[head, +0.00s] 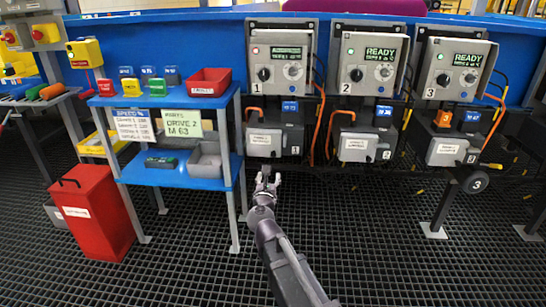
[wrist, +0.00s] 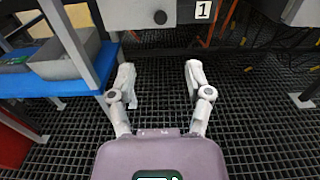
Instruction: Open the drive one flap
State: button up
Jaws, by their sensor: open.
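The drive one unit (head: 279,62) is a grey control box with a dark knob, a green display and a red light. Below it hangs a grey lower box (head: 265,141) with a white label and an orange cable; its front cover looks closed. The bottom of this box, with a black knob and a "1" plate (wrist: 203,10), shows at the top of the wrist view (wrist: 135,12). My gripper (head: 266,181) is open and empty, below and in front of the lower box, apart from it. It also shows in the wrist view (wrist: 160,75), over the floor grating.
A blue shelf stand (head: 180,170) with signs and bins stands close to the left of my gripper. A red bin (head: 90,215) is farther left. Drives two (head: 368,60) and three (head: 455,70) show READY at the right. The grating floor in front is clear.

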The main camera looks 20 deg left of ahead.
aim_at(273, 155)
jog(key=x, duration=1.3)
jog(key=shift+w, duration=0.2)
grip_shut()
